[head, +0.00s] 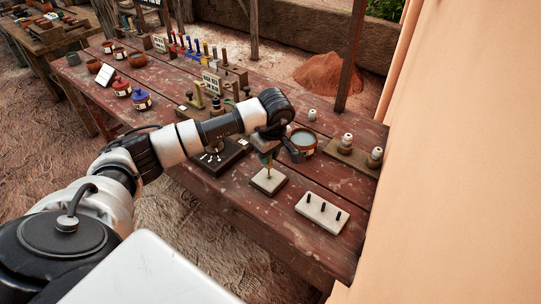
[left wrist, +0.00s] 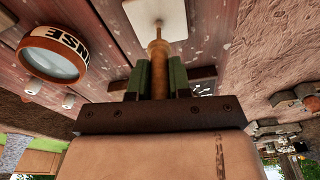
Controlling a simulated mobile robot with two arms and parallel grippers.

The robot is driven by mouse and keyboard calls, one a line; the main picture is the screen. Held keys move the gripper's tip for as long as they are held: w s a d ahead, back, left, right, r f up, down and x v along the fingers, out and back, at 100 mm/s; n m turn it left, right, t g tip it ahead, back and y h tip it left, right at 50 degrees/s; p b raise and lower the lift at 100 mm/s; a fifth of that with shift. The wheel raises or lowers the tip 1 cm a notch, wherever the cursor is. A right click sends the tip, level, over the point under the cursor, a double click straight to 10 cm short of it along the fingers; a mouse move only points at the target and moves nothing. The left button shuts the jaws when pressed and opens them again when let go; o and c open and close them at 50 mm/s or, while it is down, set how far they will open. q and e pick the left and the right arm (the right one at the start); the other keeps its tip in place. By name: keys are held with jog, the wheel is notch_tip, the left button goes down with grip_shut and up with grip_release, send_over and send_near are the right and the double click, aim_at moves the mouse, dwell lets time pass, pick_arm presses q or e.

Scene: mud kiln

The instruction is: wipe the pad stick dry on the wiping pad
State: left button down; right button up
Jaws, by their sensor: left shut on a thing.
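My left gripper (head: 267,152) points down near the front of the red wooden table, shut on the pad stick. The pad stick (head: 268,169) is a thin, roughly upright tan stick. In the left wrist view the stick (left wrist: 158,62) stands between the green fingers of the gripper (left wrist: 161,80). Its thin tip lies over the wiping pad (head: 267,186), a pale square on a darker base. The pad's pale top also shows in the left wrist view (left wrist: 172,12). The tip looks at or just above the pad; contact is hard to tell. My right gripper is not in view.
A round rinse bowl (head: 304,143) of liquid, its label partly readable, stands just behind the pad. A pale block with several dark pegs (head: 322,212) lies to the right. A dark tray (head: 222,158) lies left. Small jars (head: 346,142) on a wooden stand are at the right.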

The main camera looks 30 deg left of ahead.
pick_arm(q)
jog(key=shift+a, duration=0.5)
jog(key=shift+d, duration=1.15)
jog(key=shift+r+p, duration=2.1)
jog(key=shift+r, duration=1.45)
jog(key=shift+s+f, duration=0.1)
